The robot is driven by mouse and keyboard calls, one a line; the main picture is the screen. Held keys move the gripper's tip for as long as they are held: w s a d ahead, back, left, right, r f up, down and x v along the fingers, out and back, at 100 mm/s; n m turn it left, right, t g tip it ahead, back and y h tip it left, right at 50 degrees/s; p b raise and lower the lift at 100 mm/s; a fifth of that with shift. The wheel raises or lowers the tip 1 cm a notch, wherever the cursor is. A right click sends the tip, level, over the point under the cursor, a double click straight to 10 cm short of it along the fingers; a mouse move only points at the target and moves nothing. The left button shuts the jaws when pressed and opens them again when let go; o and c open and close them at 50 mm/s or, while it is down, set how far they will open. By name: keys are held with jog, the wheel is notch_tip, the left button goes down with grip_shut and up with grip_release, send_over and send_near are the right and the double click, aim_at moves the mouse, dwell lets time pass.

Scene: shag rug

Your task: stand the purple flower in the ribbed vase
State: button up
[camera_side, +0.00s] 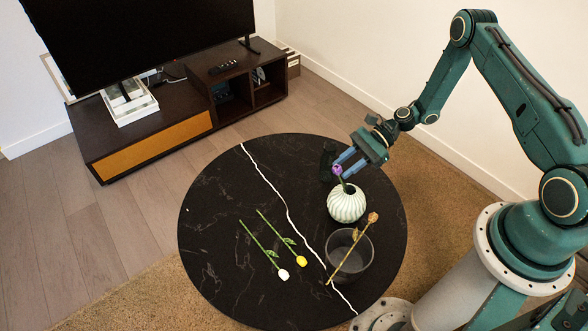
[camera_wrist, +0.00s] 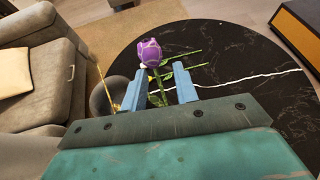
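The purple flower (camera_side: 337,170) has its stem going down into the mouth of the pale green ribbed vase (camera_side: 346,207), and its head leans left. The vase stands upright on the round black table. My gripper (camera_side: 342,167) is just above the vase, its two blue fingers near the flower head. In the wrist view, the purple flower (camera_wrist: 150,52) rises between the fingers of my gripper (camera_wrist: 160,82). The fingers are apart, with a gap on each side of the stem. The vase is hidden in the wrist view, and the stem's lower end is out of sight.
A dark clear bowl (camera_side: 342,268) stands in front of the vase, with a tan flower (camera_side: 372,218) leaning across its rim. A white flower (camera_side: 283,274) and a yellow flower (camera_side: 301,261) lie on the black table (camera_side: 215,220). The table's left side is clear.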

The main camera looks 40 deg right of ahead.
jog(key=shift+d, duration=0.1)
jog(key=v, duration=1.3)
jog(key=shift+d+r, duration=0.2)
jog(key=shift+d, duration=0.1)
jog(key=shift+s, duration=0.1)
dwell(0.5)
jog(key=s+a+r+n+h, duration=0.1)
jog(key=a+r+n+h, duration=0.25)
jog(key=r, duration=0.45)
jog(key=s+a+r+n+h, duration=0.1)
jog(key=a+r+n+h, duration=0.1)
jog(key=r+n, duration=0.35)
jog(key=s+a+r+n+h, duration=0.1)
jog(key=a+r+n+h, duration=0.15)
jog(key=r, duration=0.65)
jog(key=s+a+r+n+t+h, duration=0.1)
jog(key=s+r+n, duration=0.3)
jog(key=s, duration=0.5)
jog(key=s+a+r+n+t+h, duration=0.2)
jog(key=s+r, duration=0.3)
jog(key=s, duration=0.4)
jog(key=shift+s+a+r+n+h, duration=0.2)
jog(key=shift+a+r+n+h, duration=0.2)
jog(key=shift+n+h, duration=0.4)
